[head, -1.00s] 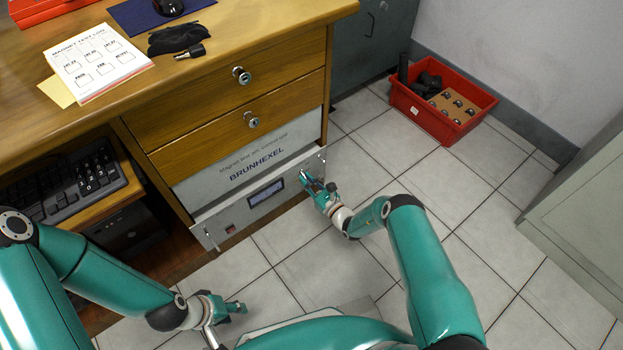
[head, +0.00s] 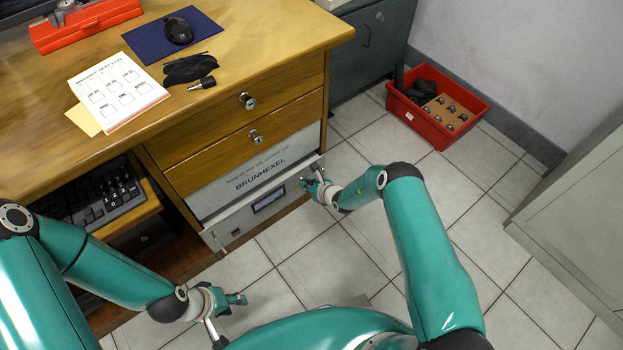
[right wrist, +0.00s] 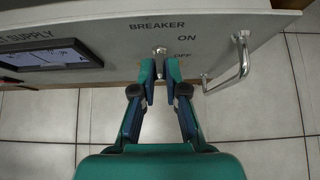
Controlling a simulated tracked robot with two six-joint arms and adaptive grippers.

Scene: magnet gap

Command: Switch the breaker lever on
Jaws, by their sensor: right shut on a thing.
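The breaker lever (right wrist: 159,50) is a small metal toggle on the grey power supply panel (right wrist: 110,45), below the word BREAKER. ON is printed to its upper right and OFF to its lower right. My right gripper (right wrist: 161,72) is shut on the lever, one fingertip on each side; the fingertips partly hide its lower part, and its exact tilt is hard to tell. In the head view my right gripper (head: 312,185) is at the right end of the panel (head: 220,234). My left gripper (head: 240,299) hangs low over the floor, apart from everything; its opening is too small to judge.
A metal handle (right wrist: 242,62) stands out from the panel just right of the lever. A wooden desk (head: 235,65) with drawers is above the panel. A red crate (head: 437,135) stands on the floor at the back right. A grey cabinet (head: 580,205) is at the right; tiles between are clear.

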